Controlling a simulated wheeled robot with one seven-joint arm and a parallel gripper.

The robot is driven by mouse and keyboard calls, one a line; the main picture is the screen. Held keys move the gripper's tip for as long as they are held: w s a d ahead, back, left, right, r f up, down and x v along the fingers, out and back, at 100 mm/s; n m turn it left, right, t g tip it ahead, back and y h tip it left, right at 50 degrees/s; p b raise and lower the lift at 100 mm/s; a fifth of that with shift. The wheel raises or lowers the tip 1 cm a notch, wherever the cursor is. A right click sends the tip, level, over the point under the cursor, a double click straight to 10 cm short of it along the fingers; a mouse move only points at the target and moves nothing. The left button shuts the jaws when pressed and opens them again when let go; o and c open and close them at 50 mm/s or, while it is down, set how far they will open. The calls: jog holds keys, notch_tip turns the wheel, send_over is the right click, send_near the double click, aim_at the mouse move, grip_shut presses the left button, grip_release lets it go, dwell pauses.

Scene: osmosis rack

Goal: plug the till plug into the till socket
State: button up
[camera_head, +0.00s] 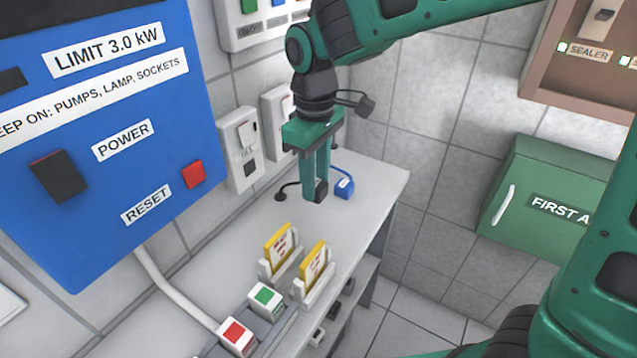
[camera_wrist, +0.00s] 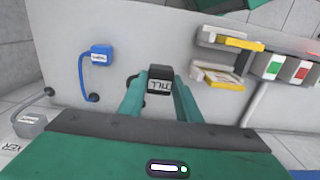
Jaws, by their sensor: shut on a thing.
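My gripper (camera_head: 316,180) points down over the white worktop and is shut on the black till plug (camera_head: 320,191). In the wrist view the till plug (camera_wrist: 160,76) shows its "TILL" label between the two fingertips of my gripper (camera_wrist: 160,90). The plug is low, near the worktop; I cannot tell whether it touches it. A black cord runs off to the left of it. Two white wall outlets with switches, a nearer one (camera_head: 240,148) and a farther one (camera_head: 277,118), are on the wall left of my gripper. Their labels are unreadable, so I cannot tell which is the till socket.
A blue plug (camera_head: 344,187) with a blue cord lies just right of my gripper. Yellow cards in white holders (camera_head: 281,248) and red (camera_head: 236,334) and green (camera_head: 266,297) buttons stand nearer. A blue power box (camera_head: 110,195) juts out at left; a green first-aid box (camera_head: 540,200) is at right.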

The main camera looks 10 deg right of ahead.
jog(key=shift+w+d, duration=0.1)
jog(key=shift+w, duration=0.05)
jog(key=w+d+f+m, duration=0.1)
jog(key=w+d+m, duration=0.1)
jog(key=w+d, duration=0.1)
jog(key=w+d+f+m, duration=0.1)
jog(key=w+d+m, duration=0.1)
jog(key=w+d, duration=0.1)
jog(key=w+d+f+m, duration=0.1)
jog(key=w+d+m, duration=0.1)
jog(key=w, duration=0.3)
jog(key=shift+w+d+m, duration=0.3)
jog(key=shift+w+d, duration=0.05)
jog(key=shift+d, duration=0.3)
jog(key=w+d+f+m, duration=0.1)
jog(key=w+d+m, duration=0.1)
jog(key=d, duration=0.3)
jog(key=w+d+f+m, duration=0.1)
jog(key=w+d+m, duration=0.1)
jog(key=w+d, duration=0.2)
jog(key=w+d+f+m, duration=0.2)
jog(key=w+d+m, duration=0.1)
jog(key=d, duration=0.3)
jog(key=shift+w+d+f, duration=0.1)
jog(key=shift+d, duration=0.05)
